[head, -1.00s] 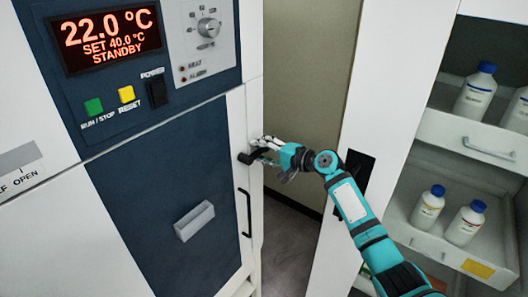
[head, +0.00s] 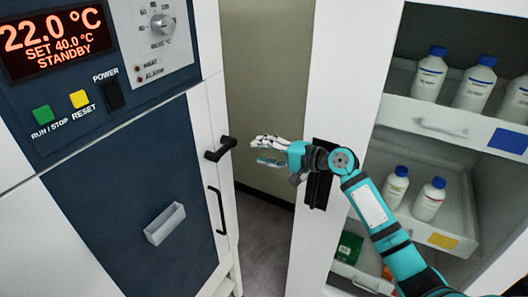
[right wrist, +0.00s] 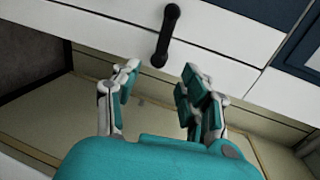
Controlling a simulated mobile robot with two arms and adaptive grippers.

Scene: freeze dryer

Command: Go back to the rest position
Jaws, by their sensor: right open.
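My right gripper (head: 268,150) is open and empty in the head view, a short gap to the right of the black lever handle (head: 221,149) on the freeze dryer's white side edge. In the right wrist view its two fingers (right wrist: 158,88) are spread apart with nothing between them, and the black handle (right wrist: 168,35) lies ahead of them, not touched. The freeze dryer door (head: 110,210) is dark blue and looks shut. My left gripper is in neither view.
The display (head: 55,38) reads 22.0 °C, set 40.0 °C, standby. A white cabinet (head: 345,75) stands open at right, with bottles (head: 430,72) on its upper drawer and two more (head: 396,188) below. A gap with grey floor (head: 262,218) separates dryer and cabinet.

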